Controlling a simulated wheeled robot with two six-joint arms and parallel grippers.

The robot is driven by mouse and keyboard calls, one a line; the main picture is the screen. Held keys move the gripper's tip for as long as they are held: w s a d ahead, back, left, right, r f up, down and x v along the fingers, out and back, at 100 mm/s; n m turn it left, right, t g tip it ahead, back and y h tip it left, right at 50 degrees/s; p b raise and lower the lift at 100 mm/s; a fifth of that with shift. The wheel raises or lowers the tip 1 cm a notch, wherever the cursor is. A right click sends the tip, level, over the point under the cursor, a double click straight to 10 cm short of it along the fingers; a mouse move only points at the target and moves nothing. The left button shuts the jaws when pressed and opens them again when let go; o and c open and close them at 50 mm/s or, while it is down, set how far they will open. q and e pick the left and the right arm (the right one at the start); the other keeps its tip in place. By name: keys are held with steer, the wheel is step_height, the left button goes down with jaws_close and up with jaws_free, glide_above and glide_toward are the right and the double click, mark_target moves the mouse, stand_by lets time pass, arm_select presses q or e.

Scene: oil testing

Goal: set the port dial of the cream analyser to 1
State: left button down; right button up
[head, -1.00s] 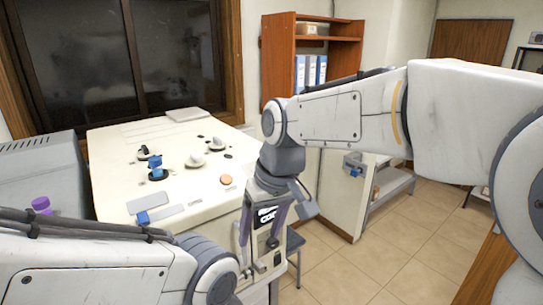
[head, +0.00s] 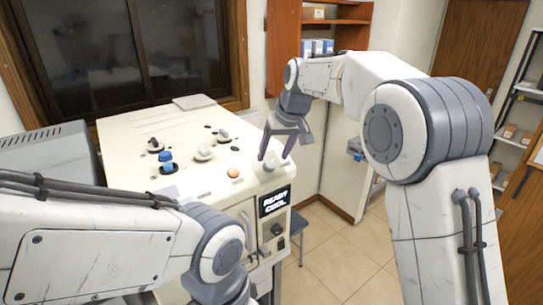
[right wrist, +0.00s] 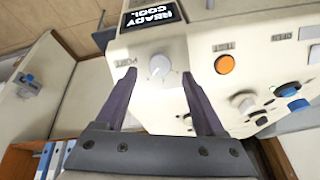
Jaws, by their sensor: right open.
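The cream analyser (head: 135,130) stands by the window, with knobs and buttons on its pale top. Its port dial (right wrist: 159,66) is a round whitish knob beside an upside-down "PORT" label in the right wrist view. The number it points to cannot be read. The dial also shows in the head view (head: 268,166), at the top's front right corner. My right gripper (right wrist: 159,75) is open, with its fingertips on either side of the dial; contact cannot be made out. It also shows in the head view (head: 274,158). My left gripper is out of view.
An orange button (right wrist: 224,64) marked TEST sits beside the dial. A display (head: 273,202) reads "READY COOL". Blue (head: 168,164) and white (head: 203,152) knobs stand farther left on the top. A grey machine (head: 45,155) is at far left.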

mark_target(271, 162)
steer(key=shift+p+x, duration=0.3)
steer(key=shift+x, duration=1.35)
steer(key=shift+c, duration=0.3)
jaws_close()
